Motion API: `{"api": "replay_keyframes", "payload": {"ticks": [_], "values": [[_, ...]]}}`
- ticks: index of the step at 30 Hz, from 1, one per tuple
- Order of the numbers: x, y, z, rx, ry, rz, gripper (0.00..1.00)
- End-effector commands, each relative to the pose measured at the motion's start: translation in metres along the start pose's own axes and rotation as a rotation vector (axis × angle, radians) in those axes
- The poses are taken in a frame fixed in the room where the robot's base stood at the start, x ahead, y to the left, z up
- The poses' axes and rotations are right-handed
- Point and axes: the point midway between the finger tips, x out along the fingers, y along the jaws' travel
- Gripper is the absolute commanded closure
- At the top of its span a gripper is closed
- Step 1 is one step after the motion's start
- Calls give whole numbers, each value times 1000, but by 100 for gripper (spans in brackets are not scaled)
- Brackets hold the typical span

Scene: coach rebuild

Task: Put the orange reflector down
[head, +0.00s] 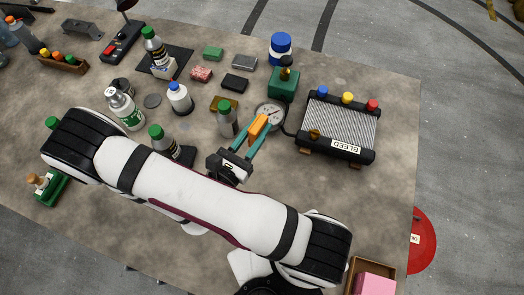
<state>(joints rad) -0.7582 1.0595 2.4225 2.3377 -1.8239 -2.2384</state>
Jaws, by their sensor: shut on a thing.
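The orange reflector (258,127) is a small orange block between the teal fingers of my gripper (257,130). My gripper is shut on it. The fingers point toward the back right of the table, close to a round dial gauge (270,114) just beyond the reflector. From this angle I cannot tell how high the reflector is above the tabletop (270,205).
A black radiator-like unit marked BLEED (338,125) stands to the right. A green-capped bottle (227,119) stands close left of the fingers, and a green box (283,83) stands behind the gauge. Several bottles crowd the left.

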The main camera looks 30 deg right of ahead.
Motion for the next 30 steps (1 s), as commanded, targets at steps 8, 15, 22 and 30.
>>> {"api": "replay_keyframes", "payload": {"ticks": [8, 15, 22, 30], "values": [[-10, -22, -32, -4, 1, 216, 100], [-10, -23, -74, 1, 3, 232, 100], [-10, -22, -83, 4, 4, 230, 100], [-10, -22, -84, 4, 4, 230, 56]]}}
